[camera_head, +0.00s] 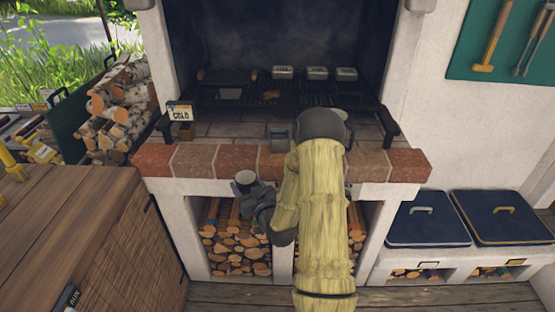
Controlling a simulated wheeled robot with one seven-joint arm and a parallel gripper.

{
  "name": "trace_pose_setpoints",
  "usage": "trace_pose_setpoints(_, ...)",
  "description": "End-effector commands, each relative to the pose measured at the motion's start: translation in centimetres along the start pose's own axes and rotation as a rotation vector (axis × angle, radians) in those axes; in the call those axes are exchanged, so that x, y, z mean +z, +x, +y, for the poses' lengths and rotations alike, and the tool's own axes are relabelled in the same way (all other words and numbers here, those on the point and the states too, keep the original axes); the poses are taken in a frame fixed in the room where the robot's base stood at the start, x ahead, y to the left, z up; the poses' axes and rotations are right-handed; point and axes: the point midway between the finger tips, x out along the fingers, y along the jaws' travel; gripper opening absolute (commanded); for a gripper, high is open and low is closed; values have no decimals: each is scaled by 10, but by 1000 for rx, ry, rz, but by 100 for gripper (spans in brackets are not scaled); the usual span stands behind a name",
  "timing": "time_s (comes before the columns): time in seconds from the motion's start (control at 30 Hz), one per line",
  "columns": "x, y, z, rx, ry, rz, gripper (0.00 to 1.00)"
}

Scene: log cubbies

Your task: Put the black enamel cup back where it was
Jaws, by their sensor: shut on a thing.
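The black enamel cup (245,179) shows in the head view just in front of the brick hearth edge, left of my arm. It looks upright, with a dark rim and a pale inside. My gripper (252,189) is shut on it and holds it in the air, above the left log cubby. The fingers and the dark wrist hide part of the cup's lower side. I cannot tell whether the cup touches the bricks.
Log cubbies (235,262) lie under the brick ledge (195,162). A "COLD" sign (180,111) and a small grey box (279,141) stand on the hearth. Several tins rest on the grill (285,94). A wooden counter (75,220) is left, blue-lidded bins (427,220) right. My arm hides the middle.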

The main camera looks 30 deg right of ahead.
Motion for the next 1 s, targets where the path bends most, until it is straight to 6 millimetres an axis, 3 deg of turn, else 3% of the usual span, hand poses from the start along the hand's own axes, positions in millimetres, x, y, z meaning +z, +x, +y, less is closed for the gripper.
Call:
trace_pose_setpoints(0.03,26,-1,-22,-56,7,-7,32)
trace_pose_setpoints(0.13,58,-6,-63,-159,6,-10,32)
trace_pose_setpoints(0.23,80,-13,-97,-243,4,-11,32)
trace_pose_setpoints(0.37,95,-21,-124,-309,0,-11,32)
trace_pose_setpoints(1.0,96,-23,-127,-317,-3,-12,32)
